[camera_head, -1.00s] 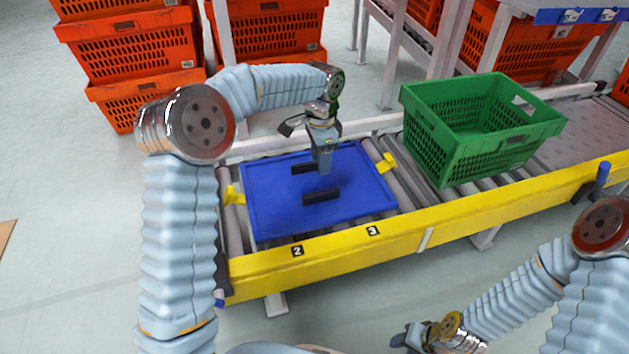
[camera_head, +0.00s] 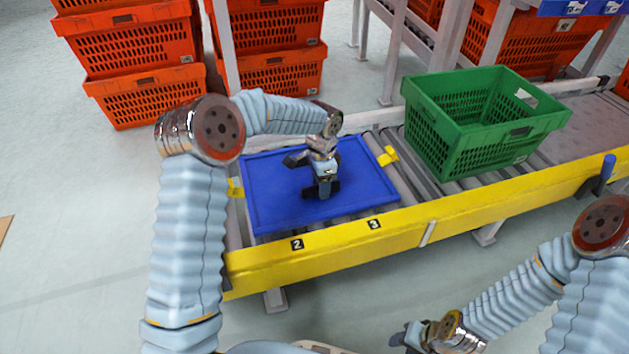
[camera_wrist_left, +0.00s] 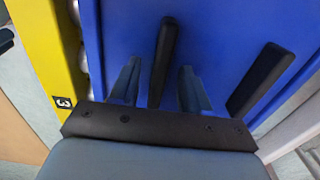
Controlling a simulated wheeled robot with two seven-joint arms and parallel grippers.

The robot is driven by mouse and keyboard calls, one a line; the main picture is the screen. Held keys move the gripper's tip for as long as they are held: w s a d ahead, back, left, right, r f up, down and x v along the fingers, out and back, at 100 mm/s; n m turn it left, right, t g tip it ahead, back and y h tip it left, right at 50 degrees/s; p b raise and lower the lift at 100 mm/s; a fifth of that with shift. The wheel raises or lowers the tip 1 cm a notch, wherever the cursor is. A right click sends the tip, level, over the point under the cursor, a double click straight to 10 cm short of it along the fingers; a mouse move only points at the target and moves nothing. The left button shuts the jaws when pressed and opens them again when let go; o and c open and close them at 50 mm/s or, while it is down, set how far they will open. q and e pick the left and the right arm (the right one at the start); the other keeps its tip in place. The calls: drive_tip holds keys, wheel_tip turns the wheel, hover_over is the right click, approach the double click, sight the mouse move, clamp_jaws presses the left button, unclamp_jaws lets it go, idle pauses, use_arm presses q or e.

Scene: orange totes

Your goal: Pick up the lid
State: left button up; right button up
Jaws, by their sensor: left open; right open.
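The blue lid (camera_head: 275,196) lies flat on the roller conveyor between two yellow clips. It carries two black bar handles. My left gripper (camera_head: 323,196) is over the near handle, pointing down, and hides part of it. In the left wrist view the lid (camera_wrist_left: 215,40) fills the middle. My left gripper's fingers (camera_wrist_left: 157,90) are open, with the near handle (camera_wrist_left: 163,55) lying between them in the picture. The other handle (camera_wrist_left: 262,78) is to the right, outside the fingers. Contact cannot be told. My right gripper (camera_head: 402,338) is low at the bottom, away from the conveyor, open.
A green crate (camera_head: 455,142) stands on the conveyor right of the lid. The yellow conveyor rail (camera_head: 350,245) runs along the near side. Stacked orange totes (camera_head: 145,98) stand behind at left. A grey post (camera_head: 223,50) rises behind the conveyor.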

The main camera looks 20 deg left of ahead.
use_arm(q)
clamp_jaws()
drive_tip(key=shift+r, duration=0.1)
